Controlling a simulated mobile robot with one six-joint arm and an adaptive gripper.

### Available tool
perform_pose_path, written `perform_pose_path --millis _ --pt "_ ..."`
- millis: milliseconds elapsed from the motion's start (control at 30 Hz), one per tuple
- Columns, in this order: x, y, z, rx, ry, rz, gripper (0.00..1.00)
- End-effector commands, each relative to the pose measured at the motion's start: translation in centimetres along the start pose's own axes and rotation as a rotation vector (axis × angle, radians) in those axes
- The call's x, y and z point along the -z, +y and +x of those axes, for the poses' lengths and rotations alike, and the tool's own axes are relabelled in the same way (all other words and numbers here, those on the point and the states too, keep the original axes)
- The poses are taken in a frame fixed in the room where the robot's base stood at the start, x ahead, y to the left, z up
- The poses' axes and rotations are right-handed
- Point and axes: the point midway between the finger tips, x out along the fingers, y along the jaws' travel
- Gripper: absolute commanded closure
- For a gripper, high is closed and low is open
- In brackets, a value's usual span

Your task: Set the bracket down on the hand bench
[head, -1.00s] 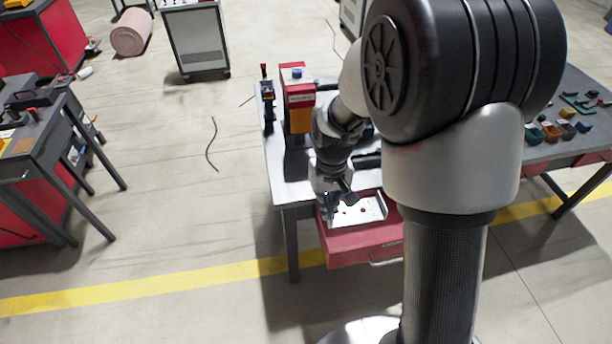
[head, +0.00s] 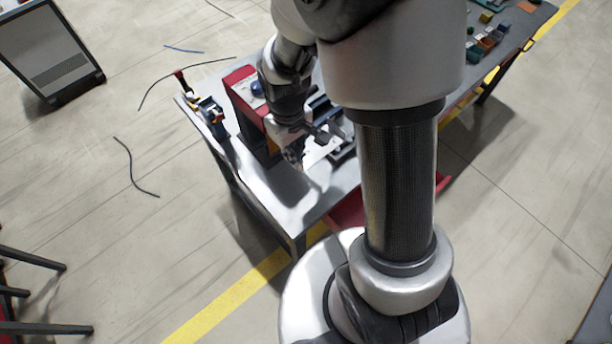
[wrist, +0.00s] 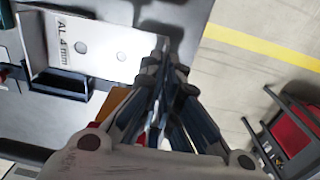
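The bracket (wrist: 100,45) is a pale metal plate marked "AL 4mm", with round holes and a raised flange at its left end in the wrist view. My gripper (wrist: 164,72) has its fingers closed on the bracket's right edge. In the head view my gripper (head: 296,160) is low over the grey hand bench (head: 290,198), beside the red press. A pale piece of the bracket (head: 316,152) shows next to it, partly hidden by my arm. I cannot tell whether the bracket touches the bench top.
The red press (head: 244,92) stands close left of my gripper. A small blue-and-black tool (head: 210,112) stands at the bench's left edge. A red drawer (head: 346,210) juts from the bench front. The bench's near left corner is clear. A dark holder (wrist: 60,84) lies by the bracket.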

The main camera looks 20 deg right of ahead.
Motion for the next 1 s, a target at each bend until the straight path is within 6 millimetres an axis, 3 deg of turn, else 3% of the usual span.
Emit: perform_pose_path --millis 300,500,767,1000 --pt "-0.2 -0.3 8.9 0.002 -0.008 -0.003 1.0" --pt "-0.1 -0.4 13.4 0.001 -0.005 -0.003 1.0" --pt "0.0 -0.4 15.4 0.0 -0.002 -0.002 1.0" --pt "-0.1 -0.5 19.0 0.001 -0.004 -0.003 1.0"
